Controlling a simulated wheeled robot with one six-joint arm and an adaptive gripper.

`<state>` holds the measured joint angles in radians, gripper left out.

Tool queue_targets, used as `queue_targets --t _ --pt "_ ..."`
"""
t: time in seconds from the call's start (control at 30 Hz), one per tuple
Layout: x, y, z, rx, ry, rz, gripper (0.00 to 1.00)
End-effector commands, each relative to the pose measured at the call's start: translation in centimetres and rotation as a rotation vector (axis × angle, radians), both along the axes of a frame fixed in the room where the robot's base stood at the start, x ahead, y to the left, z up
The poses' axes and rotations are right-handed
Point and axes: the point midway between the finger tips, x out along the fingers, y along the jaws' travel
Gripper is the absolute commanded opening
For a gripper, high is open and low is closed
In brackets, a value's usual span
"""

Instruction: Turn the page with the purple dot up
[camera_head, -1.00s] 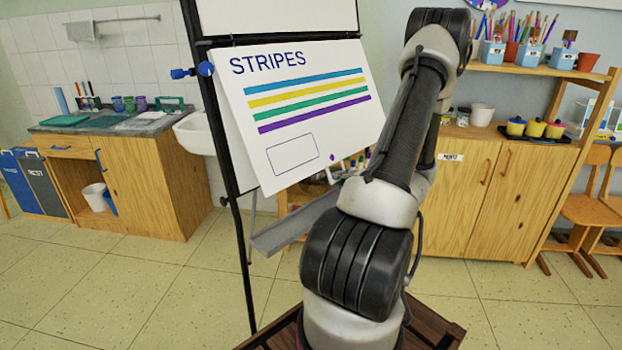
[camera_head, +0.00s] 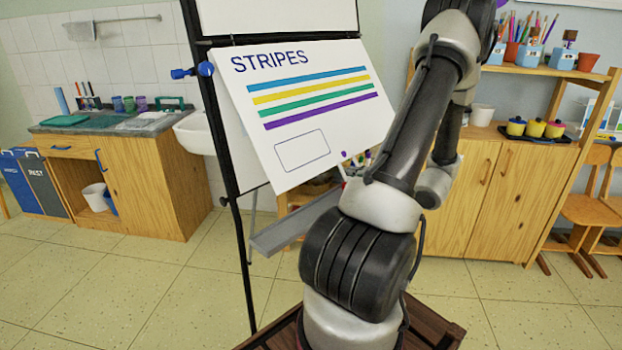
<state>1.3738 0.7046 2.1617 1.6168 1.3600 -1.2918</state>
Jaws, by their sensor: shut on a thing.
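The stand's black post (camera_head: 222,150) and blue knob (camera_head: 206,69) are at the page's left. A grey tray (camera_head: 290,228) juts out below. A sink cabinet (camera_head: 145,185) stands left, a wooden cupboard (camera_head: 485,195) right.

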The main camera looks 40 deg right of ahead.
Motion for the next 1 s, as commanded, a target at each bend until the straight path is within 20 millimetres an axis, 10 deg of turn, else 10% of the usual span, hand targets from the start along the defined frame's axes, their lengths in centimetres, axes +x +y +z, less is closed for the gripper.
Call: queue_targets --t 1.0 --pt "-6.1 -0.5 5.3 -0.001 -0.001 -0.001 0.0"
